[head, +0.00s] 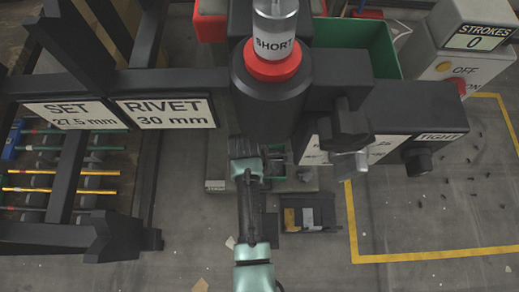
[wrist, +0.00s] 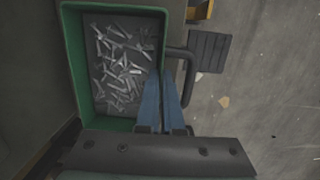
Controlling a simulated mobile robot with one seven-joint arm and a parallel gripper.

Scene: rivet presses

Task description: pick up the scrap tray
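The scrap tray (wrist: 69,70) shows in the wrist view as a box with a green rim, holding many thin silvery scraps. A dark bar handle (wrist: 188,72) sticks out from its right side. My gripper (wrist: 162,76) has two blue fingers close together at the tray's right wall, left of the handle's outer bar. The fingers hide part of the wall and the handle's lower end. I cannot tell whether they touch or grip either. In the head view my arm and the press hide the gripper and most of the area around the tray.
The press head (head: 270,90) stands over the middle of the head view. A dark tray (head: 325,228) with yellow and grey blocks lies on the floor. A rack of colored rods (head: 75,190) is at left. A green bin (head: 384,50) and a control box (head: 456,68) are at upper right.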

